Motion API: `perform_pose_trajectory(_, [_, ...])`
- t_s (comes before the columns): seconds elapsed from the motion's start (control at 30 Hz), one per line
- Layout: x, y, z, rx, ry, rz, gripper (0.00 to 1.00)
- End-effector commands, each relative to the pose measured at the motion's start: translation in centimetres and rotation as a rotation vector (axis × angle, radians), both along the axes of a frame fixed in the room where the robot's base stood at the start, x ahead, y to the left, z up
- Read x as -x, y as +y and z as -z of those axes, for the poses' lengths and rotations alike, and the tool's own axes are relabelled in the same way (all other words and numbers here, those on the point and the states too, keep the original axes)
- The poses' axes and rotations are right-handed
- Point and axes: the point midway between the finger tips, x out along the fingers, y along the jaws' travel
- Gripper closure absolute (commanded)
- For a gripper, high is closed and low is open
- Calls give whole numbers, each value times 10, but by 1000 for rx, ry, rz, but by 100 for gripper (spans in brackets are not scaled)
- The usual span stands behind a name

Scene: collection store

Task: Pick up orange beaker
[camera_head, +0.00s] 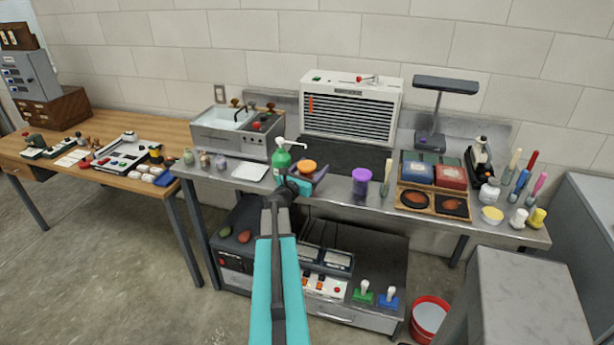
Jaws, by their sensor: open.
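The orange beaker (307,165) stands near the front of the grey metal bench, just right of a green pump bottle (281,163). Only its orange upper part shows; its lower part is hidden behind my gripper. My gripper (308,172) is open at the beaker, with a dark finger showing on its right side. From this view I cannot tell whether the fingers touch the beaker or how far they reach around it.
A purple beaker (361,183) stands to the right. A white tray (250,172) and small jars lie left. Behind is a grilled white unit (350,105); further right are boxes and a lamp (438,100). A red bucket (429,317) stands on the floor.

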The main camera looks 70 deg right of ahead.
Motion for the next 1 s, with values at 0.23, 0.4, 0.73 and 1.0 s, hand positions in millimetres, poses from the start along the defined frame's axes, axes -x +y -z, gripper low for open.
perform_pose_trajectory(0.23, [0, 0, 0, 0, 0, 0, 34])
perform_pose_trajectory(0.4, [0, 0, 0, 0, 0, 0, 62])
perform_pose_trajectory(0.73, [0, 0, 0, 0, 0, 0, 78])
perform_pose_trajectory(1.0, [0, 0, -2, 1, -1, 0, 78])
